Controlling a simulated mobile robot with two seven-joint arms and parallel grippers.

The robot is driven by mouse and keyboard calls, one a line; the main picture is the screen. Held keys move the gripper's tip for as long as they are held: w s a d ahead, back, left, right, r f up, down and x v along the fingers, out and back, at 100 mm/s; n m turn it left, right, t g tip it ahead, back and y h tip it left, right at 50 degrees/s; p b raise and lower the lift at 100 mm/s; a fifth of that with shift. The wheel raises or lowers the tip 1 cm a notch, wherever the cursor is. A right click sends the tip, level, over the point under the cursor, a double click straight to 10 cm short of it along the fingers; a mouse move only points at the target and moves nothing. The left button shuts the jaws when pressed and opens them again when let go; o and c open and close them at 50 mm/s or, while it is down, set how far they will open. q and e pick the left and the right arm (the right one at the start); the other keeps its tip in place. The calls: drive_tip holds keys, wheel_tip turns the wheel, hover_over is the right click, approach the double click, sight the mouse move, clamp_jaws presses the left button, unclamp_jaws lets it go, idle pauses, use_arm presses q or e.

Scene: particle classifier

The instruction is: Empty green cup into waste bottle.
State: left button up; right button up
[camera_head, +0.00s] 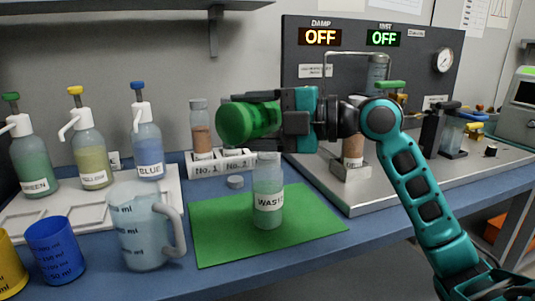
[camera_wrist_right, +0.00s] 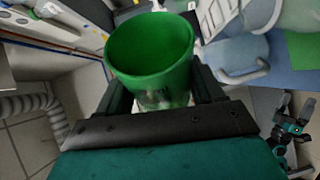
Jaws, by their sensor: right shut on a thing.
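The green cup (camera_head: 234,123) is in the head view, held well above the table and tipped onto its side, its wide end toward the left. In the right wrist view the green cup (camera_wrist_right: 152,52) shows its round mouth; I cannot make out any contents. My right gripper (camera_head: 268,112) is shut on the cup; its fingers also flank the cup in the wrist view (camera_wrist_right: 163,100). The waste bottle (camera_head: 268,203), clear with a white label, stands upright on the green mat, below the gripper and apart from the cup.
The green mat (camera_head: 220,235) lies on the blue table. A clear jug (camera_head: 140,235), a blue cup (camera_head: 54,250) and a yellow cup (camera_head: 10,268) stand left. Dispenser bottles stand on a white rack (camera_head: 174,192). A metal-based apparatus with a dark panel (camera_head: 300,55) stands behind.

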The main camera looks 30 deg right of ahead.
sight(270, 105)
drive_tip(key=shift+w+d+r+m+t+y+b, duration=0.1)
drive_tip(key=shift+d+r+m+t+y+b, duration=0.2)
drive_tip(key=shift+m, duration=0.55)
drive_tip(key=shift+w+d+r+m+t+y+b, duration=0.1)
drive_tip(key=shift+d+r+m+t+y+b, duration=0.2)
drive_tip(key=shift+m, duration=0.55)
idle(2.5)
drive_tip(key=shift+w+d+r+m+t+b, duration=0.1)
drive_tip(key=shift+d+r+m+t+b, duration=0.15)
drive_tip(key=shift+m, duration=0.35)
drive_tip(key=shift+w+d+r+m+t+b, duration=0.1)
drive_tip(key=shift+d+m+t+b, duration=0.15)
drive_tip(key=shift+m, duration=0.35)
drive_tip(key=shift+w+d+r+m+t+b, duration=0.1)
drive_tip(key=shift+d+r+m+b, duration=0.1)
drive_tip(key=shift+d+m, duration=0.3)
idle(2.0)
